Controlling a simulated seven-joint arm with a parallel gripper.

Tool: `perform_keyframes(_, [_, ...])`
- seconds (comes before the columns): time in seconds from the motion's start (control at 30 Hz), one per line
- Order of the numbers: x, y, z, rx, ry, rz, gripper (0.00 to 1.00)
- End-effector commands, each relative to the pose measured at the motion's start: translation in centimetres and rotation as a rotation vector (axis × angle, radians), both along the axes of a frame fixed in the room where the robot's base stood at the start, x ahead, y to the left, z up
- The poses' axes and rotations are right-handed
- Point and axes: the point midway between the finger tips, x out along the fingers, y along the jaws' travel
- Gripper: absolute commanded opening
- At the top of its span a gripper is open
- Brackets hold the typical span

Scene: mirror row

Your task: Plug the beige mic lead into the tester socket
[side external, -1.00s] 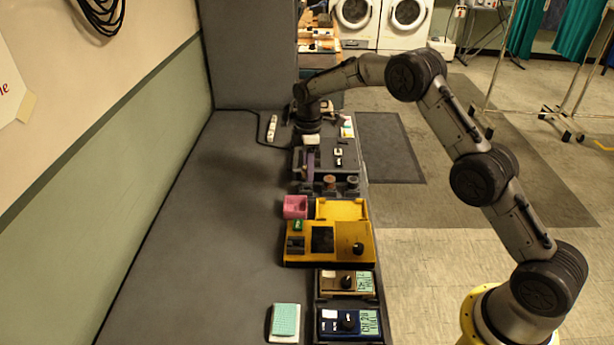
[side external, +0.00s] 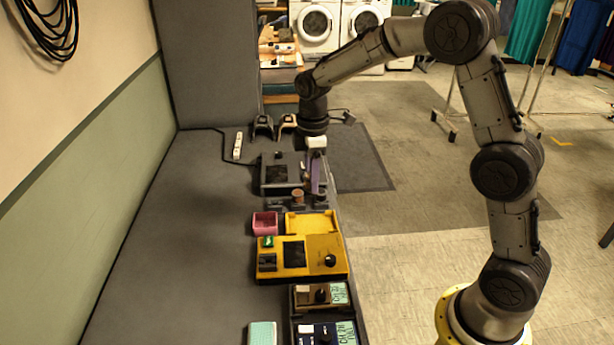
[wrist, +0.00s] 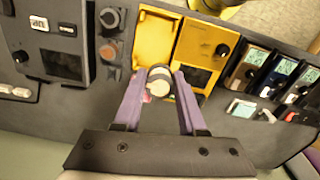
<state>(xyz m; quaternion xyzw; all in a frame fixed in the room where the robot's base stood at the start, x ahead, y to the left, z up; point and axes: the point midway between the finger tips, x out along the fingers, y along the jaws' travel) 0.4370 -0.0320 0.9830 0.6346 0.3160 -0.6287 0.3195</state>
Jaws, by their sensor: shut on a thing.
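My gripper (wrist: 160,92) has two purple fingers, closed around a short black cylinder with a beige end, seen in the wrist view. It looks like the beige mic lead (wrist: 158,88); its cable is not clear. The gripper (side external: 316,176) also shows in the side view, raised at the right edge of the grey unit, where the held piece cannot be made out. The yellow unit (side external: 315,245), with a dark screen and black knob, stands nearer the side camera; it also shows in the wrist view (wrist: 207,42). I cannot tell which opening is the tester socket.
A pink bin (side external: 265,223) and a yellow tray (side external: 311,222) adjoin the yellow unit. A grey unit (side external: 270,178) stands beyond, beside a holder with a brown round piece (side external: 298,196). Meters with green labels (side external: 340,293) are nearer. The left bench (side external: 180,250) is clear.

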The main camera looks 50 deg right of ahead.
Motion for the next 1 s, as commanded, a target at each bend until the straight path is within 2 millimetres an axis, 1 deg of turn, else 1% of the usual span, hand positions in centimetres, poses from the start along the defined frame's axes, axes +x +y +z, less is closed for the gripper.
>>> perform_keyframes(0.07, [0.3,0.8,-0.3,0.001,-0.004,-0.044,0.00])
perform_keyframes(0.17, [0.6,3.4,-0.8,0.002,-0.008,-0.073,0.00])
perform_keyframes(0.37, [0.4,9.6,-2.0,0.004,-0.004,-0.050,0.00])
perform_keyframes(0.4, [0.2,10.9,-2.2,0.004,-0.002,-0.032,0.00])
perform_keyframes(0.53, [-0.5,14.1,-2.7,0.003,0.004,0.029,0.00])
perform_keyframes(0.6, [-0.8,15.1,-2.9,0.001,0.007,0.054,0.00])
perform_keyframes(0.7, [-1.1,15.8,-3.0,0.001,0.010,0.073,0.00])
perform_keyframes(0.87, [-1.2,16.0,-3.8,0.000,0.012,0.078,0.00])
perform_keyframes(1.0, [-1.2,16.0,-5.2,0.000,0.013,0.077,0.00])
